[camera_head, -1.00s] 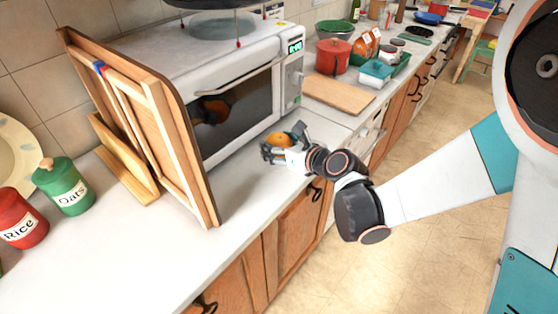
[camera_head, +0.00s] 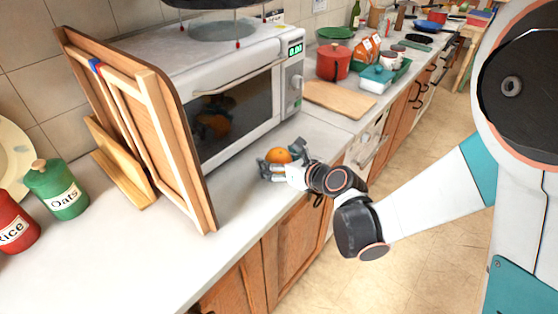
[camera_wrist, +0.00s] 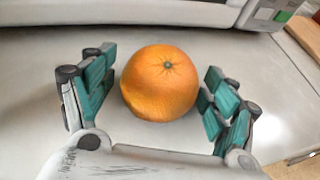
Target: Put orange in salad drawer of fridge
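The orange (camera_head: 278,156) rests on the white worktop in front of the microwave. In the wrist view the orange (camera_wrist: 160,83) sits between the two teal finger pads of my gripper (camera_wrist: 155,92). A gap shows on its left side, and the right pads are very close to it; I cannot tell if they touch. In the head view my gripper (camera_head: 275,164) is low at the worktop around the orange, with its fingers spread. No fridge or salad drawer is in view.
The microwave (camera_head: 240,110) stands close behind the orange. Wooden boards (camera_head: 165,150) lean to the left, near a green oats jar (camera_head: 58,190). A chopping board (camera_head: 338,97), a red pot (camera_head: 332,62) and a teal container (camera_head: 376,78) are further right. The front worktop is clear.

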